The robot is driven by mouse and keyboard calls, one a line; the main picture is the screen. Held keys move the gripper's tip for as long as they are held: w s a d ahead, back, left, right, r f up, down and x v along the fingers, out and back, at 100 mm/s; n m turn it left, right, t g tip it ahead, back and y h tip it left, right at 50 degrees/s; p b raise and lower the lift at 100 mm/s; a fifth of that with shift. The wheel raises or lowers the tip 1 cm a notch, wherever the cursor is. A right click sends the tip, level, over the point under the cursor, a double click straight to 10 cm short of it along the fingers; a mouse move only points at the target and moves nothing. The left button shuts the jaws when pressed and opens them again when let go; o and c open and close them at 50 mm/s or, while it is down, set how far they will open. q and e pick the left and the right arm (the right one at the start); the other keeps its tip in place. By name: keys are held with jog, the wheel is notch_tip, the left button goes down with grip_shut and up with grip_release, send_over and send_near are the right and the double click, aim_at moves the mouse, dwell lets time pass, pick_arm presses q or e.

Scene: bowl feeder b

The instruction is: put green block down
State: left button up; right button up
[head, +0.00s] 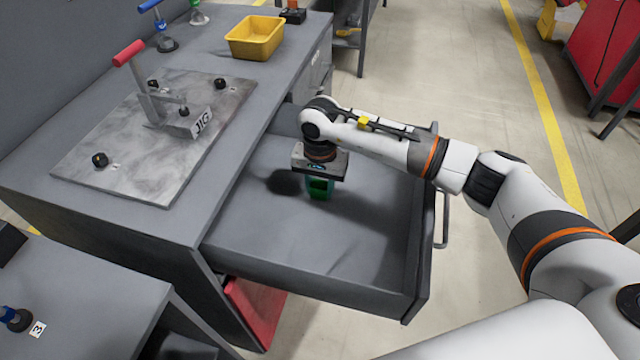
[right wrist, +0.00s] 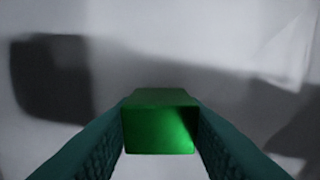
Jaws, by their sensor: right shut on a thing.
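The green block (head: 320,185) is held by my right gripper (head: 319,190) inside the open drawer (head: 330,278). In the right wrist view the block (right wrist: 160,125) sits between the two finger pads of my right gripper (right wrist: 160,140), which touch its sides. Below it is the plain grey drawer floor (right wrist: 230,40), with dark shadows on it. I cannot tell whether the block's underside touches the floor. The fingers are mostly hidden under the gripper body in the head view. My left gripper does not show.
The drawer is otherwise empty, with clear floor towards its front. Its walls stand around my right gripper. On the bench top are a metal jig plate (head: 100,150) with a red-handled clamp (head: 130,53) and a yellow bin (head: 255,38).

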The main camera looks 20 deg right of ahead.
aim_at(320, 184)
jog(key=shift+f, duration=0.1)
jog(key=o, duration=1)
jog(key=shift+o, duration=0.2)
notch_tip(320, 184, up, 12)
jog(key=shift+b, duration=0.4)
jog(key=shift+r, duration=0.2)
